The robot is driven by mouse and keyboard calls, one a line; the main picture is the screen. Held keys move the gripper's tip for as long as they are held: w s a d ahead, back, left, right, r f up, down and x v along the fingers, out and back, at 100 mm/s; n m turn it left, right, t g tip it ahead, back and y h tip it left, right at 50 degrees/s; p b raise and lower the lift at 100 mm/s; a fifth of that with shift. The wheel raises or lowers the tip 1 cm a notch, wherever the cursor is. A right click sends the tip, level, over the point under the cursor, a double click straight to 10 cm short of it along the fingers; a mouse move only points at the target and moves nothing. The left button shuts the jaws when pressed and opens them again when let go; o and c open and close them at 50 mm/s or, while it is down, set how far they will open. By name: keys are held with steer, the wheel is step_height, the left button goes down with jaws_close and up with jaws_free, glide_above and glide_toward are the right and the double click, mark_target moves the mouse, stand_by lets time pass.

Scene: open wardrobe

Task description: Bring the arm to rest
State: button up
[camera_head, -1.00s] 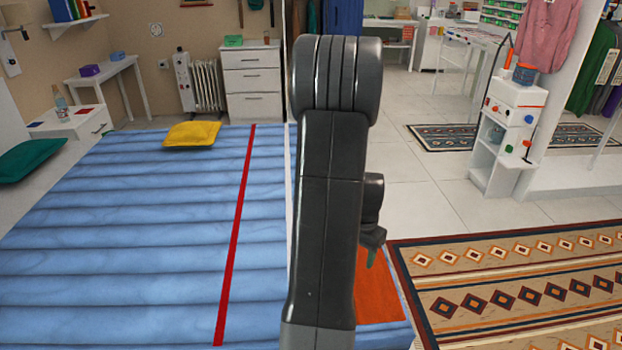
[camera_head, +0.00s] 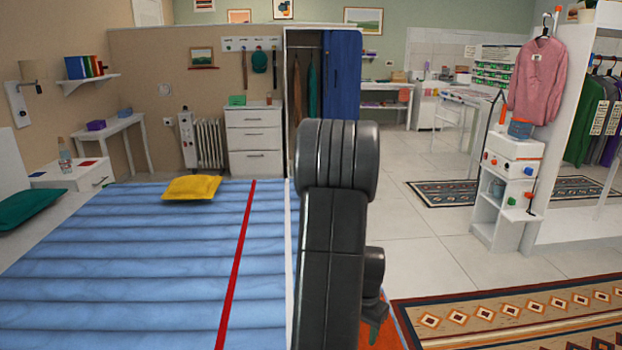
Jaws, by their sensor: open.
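My dark grey arm rises upright in the middle of the head camera view, in front of the bed's right edge. My gripper (camera_head: 376,318) shows only in part, low on the right side of the arm, over the orange cloth (camera_head: 388,333) by the bed. It is open, and I see nothing held in it. Most of the jaws are hidden or too small to make out.
The blue striped bed (camera_head: 120,260) fills the left, with a yellow pillow (camera_head: 192,188) on it. An open wardrobe (camera_head: 341,80) stands behind the arm. A patterned rug (camera_head: 520,315) and a white shelf unit (camera_head: 507,195) are at right. Bare floor lies between.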

steer(key=shift+f+b, duration=0.3)
steer(key=shift+f, duration=0.5)
steer(key=shift+r, duration=0.2)
step_height(320, 180, up, 8)
steer(key=p, duration=0.7)
step_height(320, 180, down, 9)
steer(key=b, duration=0.7)
steer(key=shift+d+r, duration=0.1)
steer(key=s+d, duration=1.2)
steer(key=d, duration=0.4)
steer(key=shift+s+d+r, duration=0.25)
steer(key=shift+d+r, duration=0.05)
steer(key=shift+s+a, duration=0.1)
